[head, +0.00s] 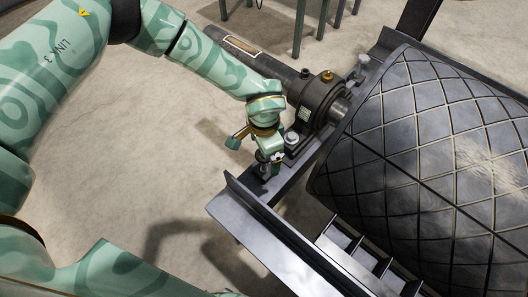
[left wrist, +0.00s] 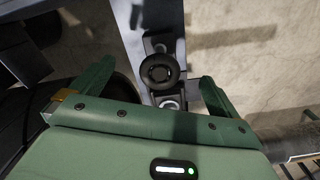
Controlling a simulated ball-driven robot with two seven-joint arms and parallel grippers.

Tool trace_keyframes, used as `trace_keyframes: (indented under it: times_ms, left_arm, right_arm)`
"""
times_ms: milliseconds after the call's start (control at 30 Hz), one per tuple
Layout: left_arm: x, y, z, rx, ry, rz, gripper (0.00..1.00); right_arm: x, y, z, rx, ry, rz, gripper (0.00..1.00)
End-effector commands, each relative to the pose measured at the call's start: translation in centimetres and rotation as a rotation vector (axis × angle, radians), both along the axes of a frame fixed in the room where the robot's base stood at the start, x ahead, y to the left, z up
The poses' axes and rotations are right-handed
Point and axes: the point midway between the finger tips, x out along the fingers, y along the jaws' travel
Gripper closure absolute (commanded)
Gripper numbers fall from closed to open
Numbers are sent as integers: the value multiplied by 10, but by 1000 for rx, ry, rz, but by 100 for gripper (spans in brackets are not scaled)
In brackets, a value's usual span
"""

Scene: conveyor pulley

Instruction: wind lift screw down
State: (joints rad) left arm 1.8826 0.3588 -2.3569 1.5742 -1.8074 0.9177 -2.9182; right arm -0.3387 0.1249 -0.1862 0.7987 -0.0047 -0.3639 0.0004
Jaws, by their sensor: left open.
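The lift screw's dark round head (left wrist: 160,71) shows in the left wrist view, on a narrow metal part, a little beyond my fingertips and between their lines. In the head view my gripper largely hides it. My left gripper (head: 257,150) hangs beside the bearing housing (head: 316,97), above the end of the frame rail. In the left wrist view my left gripper (left wrist: 157,88) has its fingers wide apart, with nothing held between them. I cannot tell from these frames whether a finger touches the screw. My right gripper is not in view.
The large drum with a diamond-pattern surface (head: 430,150) fills the right side. A steel frame rail (head: 285,240) runs along its near side. A bolt (head: 292,138) stands close to my left gripper. Table or stand legs (head: 299,30) are at the back. Concrete floor is clear at left.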

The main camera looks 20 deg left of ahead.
Motion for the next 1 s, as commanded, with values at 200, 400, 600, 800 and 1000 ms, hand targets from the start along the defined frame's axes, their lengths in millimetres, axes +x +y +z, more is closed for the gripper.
trace_keyframes:
  times_ms: [200,400,600,800,1000]
  left_arm:
    - [0,0,1,0,0,0,0]
    - [0,0,17,0,-4,1,0]
    - [0,0,42,0,-6,1,0]
    - [1,0,66,-1,-5,0,0]
    - [0,0,71,0,0,1,0]
  right_arm:
    - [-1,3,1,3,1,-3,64]
    - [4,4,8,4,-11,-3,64]
    - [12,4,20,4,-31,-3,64]
    - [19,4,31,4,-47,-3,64]
    - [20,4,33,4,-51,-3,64]
